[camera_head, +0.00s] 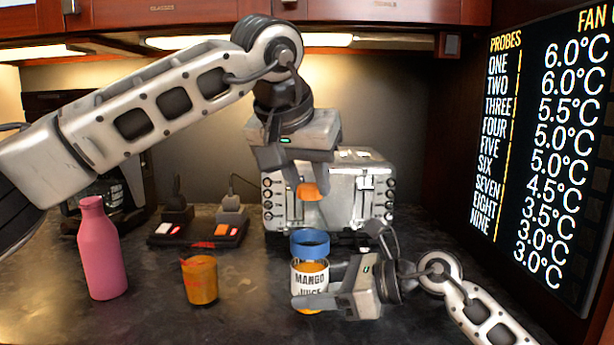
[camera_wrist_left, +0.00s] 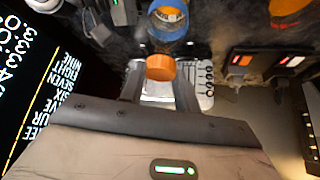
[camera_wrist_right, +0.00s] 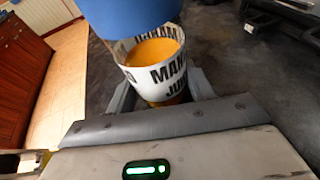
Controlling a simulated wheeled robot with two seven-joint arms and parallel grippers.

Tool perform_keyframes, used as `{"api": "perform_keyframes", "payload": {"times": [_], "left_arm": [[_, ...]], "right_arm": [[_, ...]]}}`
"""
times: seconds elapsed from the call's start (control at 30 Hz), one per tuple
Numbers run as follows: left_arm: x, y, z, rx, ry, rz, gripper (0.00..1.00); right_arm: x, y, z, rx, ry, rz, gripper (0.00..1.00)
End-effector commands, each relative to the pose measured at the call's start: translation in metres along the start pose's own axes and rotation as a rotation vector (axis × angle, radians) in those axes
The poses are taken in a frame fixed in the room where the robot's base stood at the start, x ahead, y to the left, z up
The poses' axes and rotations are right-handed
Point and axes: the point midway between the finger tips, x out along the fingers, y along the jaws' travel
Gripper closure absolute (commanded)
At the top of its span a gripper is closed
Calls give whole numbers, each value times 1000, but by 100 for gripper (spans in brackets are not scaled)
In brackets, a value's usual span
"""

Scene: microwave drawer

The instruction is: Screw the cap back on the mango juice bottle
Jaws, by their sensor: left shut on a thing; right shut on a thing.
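The mango juice bottle (camera_head: 310,280) is a clear container with orange contents, a white lettered label and a wide blue upper band. It looks upright, and it also shows in the right wrist view (camera_wrist_right: 160,72). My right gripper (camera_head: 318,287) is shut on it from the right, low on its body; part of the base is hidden. My left gripper (camera_head: 307,184) points down above the bottle, shut on an orange cap (camera_head: 308,192). The cap also shows between the fingers in the left wrist view (camera_wrist_left: 160,67). The cap is apart from the bottle, with a clear gap above the blue band.
A pink bottle (camera_head: 101,250) and an orange cup (camera_head: 200,280) stand on the dark counter (camera_head: 150,315) at left. Plugs sit in a power strip (camera_head: 200,232) behind. A metal toaster (camera_head: 345,190) stands behind the bottle. A temperature screen (camera_head: 545,130) is at right.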

Motion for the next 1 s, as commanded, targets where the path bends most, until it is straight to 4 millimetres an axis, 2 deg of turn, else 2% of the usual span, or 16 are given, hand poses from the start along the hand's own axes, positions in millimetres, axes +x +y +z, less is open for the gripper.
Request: {"api": "perform_keyframes", "payload": {"times": [1.0], "left_arm": [[6, -1, 4, -1, -3, -1, 81]], "right_arm": [[0, 0, 0, -1, -1, 0, 60]]}}
